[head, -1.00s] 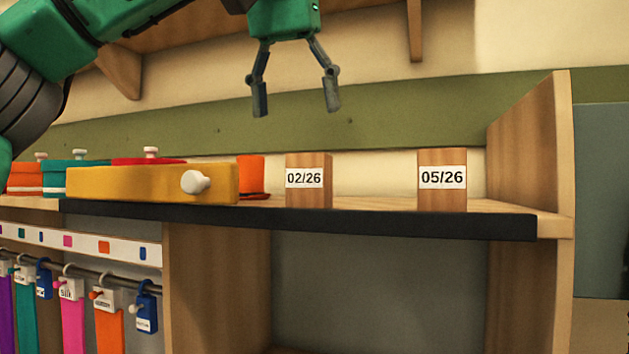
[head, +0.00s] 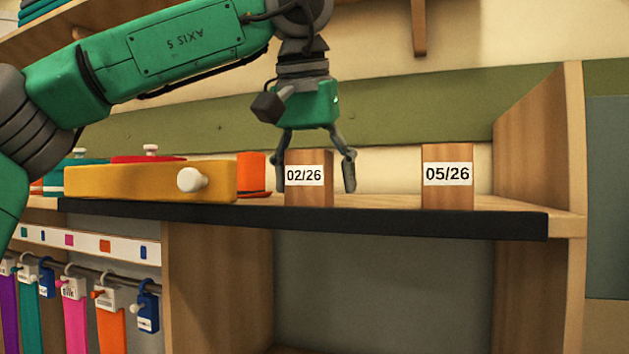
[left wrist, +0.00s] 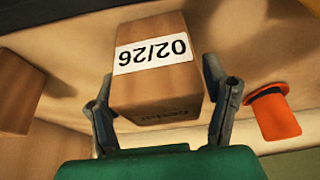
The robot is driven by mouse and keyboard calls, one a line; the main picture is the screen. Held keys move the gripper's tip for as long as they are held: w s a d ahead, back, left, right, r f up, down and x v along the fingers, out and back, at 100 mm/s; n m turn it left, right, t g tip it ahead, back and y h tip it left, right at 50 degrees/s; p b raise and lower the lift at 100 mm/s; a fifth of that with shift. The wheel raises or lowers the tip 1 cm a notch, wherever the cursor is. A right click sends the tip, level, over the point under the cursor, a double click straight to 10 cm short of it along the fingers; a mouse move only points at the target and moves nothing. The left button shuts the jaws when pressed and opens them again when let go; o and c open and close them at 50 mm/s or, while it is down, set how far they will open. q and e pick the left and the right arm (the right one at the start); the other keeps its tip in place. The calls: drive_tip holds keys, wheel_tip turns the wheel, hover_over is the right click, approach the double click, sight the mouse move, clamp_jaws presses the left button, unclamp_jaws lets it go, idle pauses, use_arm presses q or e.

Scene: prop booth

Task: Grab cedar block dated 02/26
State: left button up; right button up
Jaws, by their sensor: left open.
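The cedar block labelled 02/26 (head: 308,196) stands upright on the shelf, its white label facing me. My left gripper (head: 316,186) points down over it, with one finger on each side of the block. The fingers are open, and a gap shows between the right finger and the block. In the left wrist view the 02/26 block (left wrist: 160,90) sits between the two open fingers (left wrist: 160,115), its label upside down. A second block labelled 05/26 (head: 447,192) stands apart to the right. My right gripper is not in view.
A yellow box with a white knob (head: 130,182) lies left of the blocks, with an orange hat-like item (head: 251,172) close beside the 02/26 block. The shelf's dark front edge (head: 400,222) runs below. An upright wooden panel (head: 535,150) closes the right end.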

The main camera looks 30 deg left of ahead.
use_arm(q)
drive_tip(key=shift+s+a+r, duration=0.1)
drive_tip(key=shift+s+a, duration=0.05)
drive_tip(key=shift+s, duration=0.1)
drive_tip(key=c, duration=1.3)
drive_tip(key=shift+w, duration=0.1)
